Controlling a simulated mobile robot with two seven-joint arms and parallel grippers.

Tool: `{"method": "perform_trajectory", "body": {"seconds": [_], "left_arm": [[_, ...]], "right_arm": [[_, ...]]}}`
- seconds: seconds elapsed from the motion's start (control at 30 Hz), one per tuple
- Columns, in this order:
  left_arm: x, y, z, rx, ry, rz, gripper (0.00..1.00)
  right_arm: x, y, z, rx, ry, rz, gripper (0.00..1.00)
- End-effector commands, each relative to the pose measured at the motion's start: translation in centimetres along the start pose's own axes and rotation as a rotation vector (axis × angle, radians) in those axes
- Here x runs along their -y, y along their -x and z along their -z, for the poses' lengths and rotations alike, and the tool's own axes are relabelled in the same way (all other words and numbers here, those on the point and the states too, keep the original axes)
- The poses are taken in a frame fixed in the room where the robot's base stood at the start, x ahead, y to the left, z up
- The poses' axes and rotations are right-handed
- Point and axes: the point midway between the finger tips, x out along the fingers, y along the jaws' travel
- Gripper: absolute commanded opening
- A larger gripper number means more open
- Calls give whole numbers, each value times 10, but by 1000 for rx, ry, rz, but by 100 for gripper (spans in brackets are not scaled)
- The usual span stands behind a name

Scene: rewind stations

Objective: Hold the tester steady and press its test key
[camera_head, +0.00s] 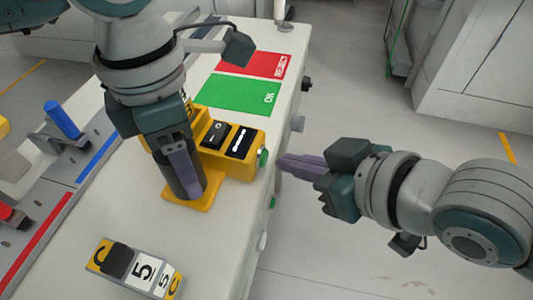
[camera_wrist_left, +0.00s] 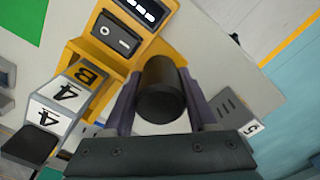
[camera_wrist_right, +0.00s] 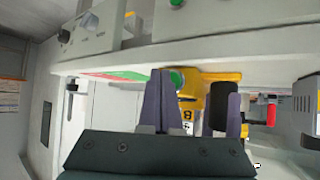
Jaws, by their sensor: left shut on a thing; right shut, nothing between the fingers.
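The yellow tester (camera_head: 240,166) stands on the white bench, with a black rocker switch (camera_head: 214,134), a dark display with white marks (camera_head: 239,141) and a green key (camera_head: 263,157) on its right side. My left gripper (camera_head: 186,180) is shut on the tester's upright black handle, a cylinder that shows between the fingers in the left wrist view (camera_wrist_left: 163,90). My right gripper (camera_head: 281,162) is shut and empty, its tips just right of the green key, with a small gap. In the right wrist view its fingertips (camera_wrist_right: 160,72) appear beside the green key (camera_wrist_right: 177,79).
A block labelled 5 and C (camera_head: 143,270) lies at the bench front. A block labelled 4 and B (camera_wrist_left: 62,98) sits against the tester. Green OK (camera_head: 238,95) and red REJECT (camera_head: 255,64) areas lie behind. A blue cylinder (camera_head: 62,120) stands at left.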

Motion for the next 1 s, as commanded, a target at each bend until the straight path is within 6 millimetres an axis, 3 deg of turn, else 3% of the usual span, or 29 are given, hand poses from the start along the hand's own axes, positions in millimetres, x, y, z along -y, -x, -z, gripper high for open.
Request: {"method": "perform_trajectory", "body": {"seconds": [1.0], "left_arm": [[0, 1, -1, 2, 0, -1, 0]], "right_arm": [[6, -9, 7, 0, 0, 0, 0]]}}
